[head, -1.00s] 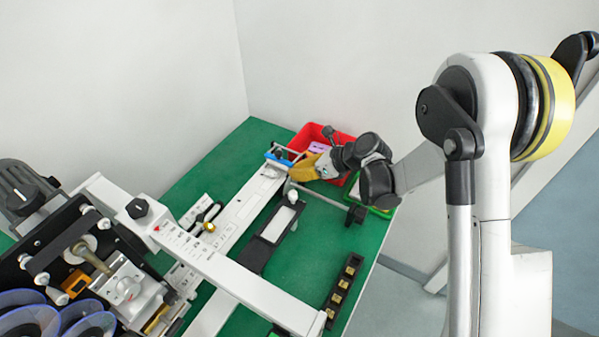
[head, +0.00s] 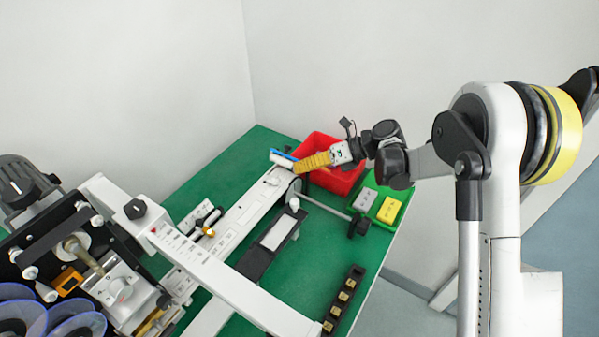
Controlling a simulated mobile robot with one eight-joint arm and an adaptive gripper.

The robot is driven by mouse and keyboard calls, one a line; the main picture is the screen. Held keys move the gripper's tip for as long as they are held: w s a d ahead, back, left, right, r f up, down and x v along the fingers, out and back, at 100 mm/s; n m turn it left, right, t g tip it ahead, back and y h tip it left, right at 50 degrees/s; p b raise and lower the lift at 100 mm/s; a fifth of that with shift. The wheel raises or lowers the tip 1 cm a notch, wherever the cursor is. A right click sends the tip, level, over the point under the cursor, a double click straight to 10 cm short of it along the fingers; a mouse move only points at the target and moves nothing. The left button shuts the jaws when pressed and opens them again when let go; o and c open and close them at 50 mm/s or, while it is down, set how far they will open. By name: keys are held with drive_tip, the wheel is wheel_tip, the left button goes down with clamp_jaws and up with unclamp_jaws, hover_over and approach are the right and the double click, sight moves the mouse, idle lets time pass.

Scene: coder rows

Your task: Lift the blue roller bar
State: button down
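The blue roller bar (head: 283,155) is a short blue and white bar at the far end of the machine's long white rail (head: 240,212). My gripper (head: 301,166) has ribbed yellow-orange fingers and reaches in from the right, over the near-left edge of the red bin. Its fingertips are at the right end of the bar and overlap it in the head view. The fingertips are too small and partly hidden, so I cannot tell whether they are closed on the bar.
A red bin (head: 347,181) stands behind my gripper. A green tray (head: 402,193) with grey and yellow blocks is to its right. A metal rod with a black knob (head: 358,227) crosses in front. A black strip holder (head: 343,301) lies at the table's right edge.

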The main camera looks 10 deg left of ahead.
drive_tip(key=shift+w+r, duration=0.2)
drive_tip(key=shift+r, duration=0.05)
idle(0.6)
